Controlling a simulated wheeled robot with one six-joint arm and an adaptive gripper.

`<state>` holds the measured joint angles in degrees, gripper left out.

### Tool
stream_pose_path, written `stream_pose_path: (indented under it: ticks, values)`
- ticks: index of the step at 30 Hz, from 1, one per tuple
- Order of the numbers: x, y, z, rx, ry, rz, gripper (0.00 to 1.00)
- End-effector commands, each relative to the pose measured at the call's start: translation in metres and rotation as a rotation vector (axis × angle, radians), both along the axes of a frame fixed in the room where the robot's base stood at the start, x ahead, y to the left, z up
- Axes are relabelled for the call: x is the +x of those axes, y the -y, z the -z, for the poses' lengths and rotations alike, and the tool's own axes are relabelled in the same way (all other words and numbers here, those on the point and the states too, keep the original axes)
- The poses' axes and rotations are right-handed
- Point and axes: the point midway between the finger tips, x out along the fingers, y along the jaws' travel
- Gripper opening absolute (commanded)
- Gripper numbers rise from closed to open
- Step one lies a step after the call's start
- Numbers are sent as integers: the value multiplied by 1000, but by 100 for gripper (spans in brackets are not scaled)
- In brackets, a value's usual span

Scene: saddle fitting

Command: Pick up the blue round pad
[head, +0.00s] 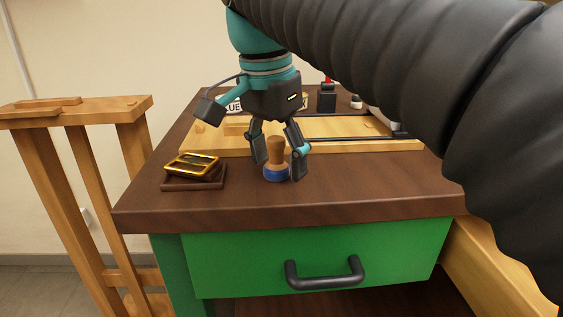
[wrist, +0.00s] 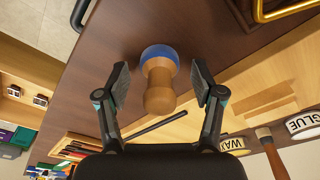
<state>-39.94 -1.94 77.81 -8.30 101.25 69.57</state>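The blue round pad (head: 276,173) stands on the brown table top near its front edge, with a wooden knob handle (head: 277,150) rising from it. In the wrist view the blue pad (wrist: 160,52) and its handle (wrist: 159,88) lie between the two fingers. My gripper (head: 278,165) is open and points down, one finger on each side of the handle. In the wrist view a gap shows between each fingertip and the handle, so my gripper (wrist: 160,85) holds nothing.
A gold-rimmed item on a small dark tray (head: 193,185) sits left of the pad. A light wooden board (head: 215,143) lies behind it, with a dark thin rod. Tins labelled GLUE (wrist: 305,122) and WAX stand farther back. A green drawer (head: 320,255) with a black handle is below the table top.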

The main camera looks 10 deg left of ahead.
Motion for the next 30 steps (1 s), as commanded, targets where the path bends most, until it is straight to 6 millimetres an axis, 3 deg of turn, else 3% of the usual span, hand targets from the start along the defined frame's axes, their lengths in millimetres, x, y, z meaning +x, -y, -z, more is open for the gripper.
stream_pose_path:
  ticks: [1, 6, 20, 27, 30]
  values:
    - [0, 0, 0, 0, 0, 0, 50]
    - [0, 0, 0, 0, 0, 1, 10]
    - [1, 0, -8, 0, 0, 1, 9]
    - [1, 0, -45, 1, 2, 2, 10]
    - [4, 21, -55, 1, 2, 8, 9]
